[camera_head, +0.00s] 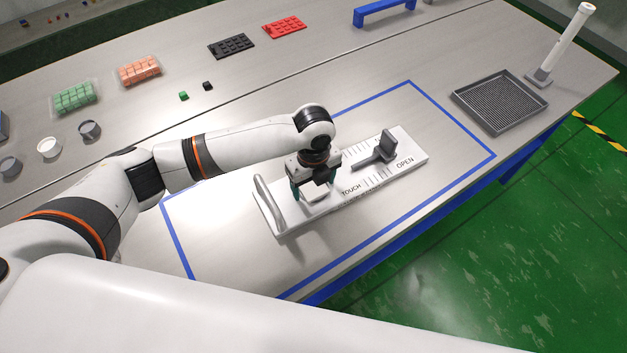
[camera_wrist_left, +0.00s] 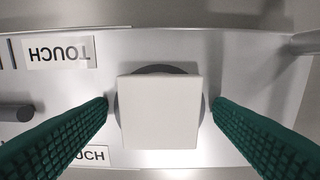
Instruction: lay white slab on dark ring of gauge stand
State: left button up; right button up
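The white slab (camera_wrist_left: 158,112) is square and lies over the dark ring (camera_wrist_left: 155,70) in the left wrist view. Only parts of the ring's edge show around the slab, and the rest is hidden beneath it. The ring is on the white gauge stand (camera_head: 410,157), a long board marked TOUCH and OPEN. My left gripper (camera_head: 313,195) is low over the stand's near-left part. In the left wrist view its green fingers (camera_wrist_left: 160,103) are open on both sides of the slab, with a gap at each side. My right gripper is not in view.
The stand carries a dark grey slider (camera_head: 375,158) and a grey handle bar (camera_head: 268,204). A blue outline (camera_head: 455,121) surrounds it on the table. A mesh tray (camera_head: 500,102) and a white post (camera_head: 565,40) stand at right. Table around the stand is clear.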

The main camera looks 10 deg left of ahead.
aim_at(313, 188)
pick_arm(q)
jog(key=shift+r, duration=0.1)
notch_tip(313, 188, up, 12)
jog(key=b, duration=0.1)
dwell(0.5)
dwell(0.4)
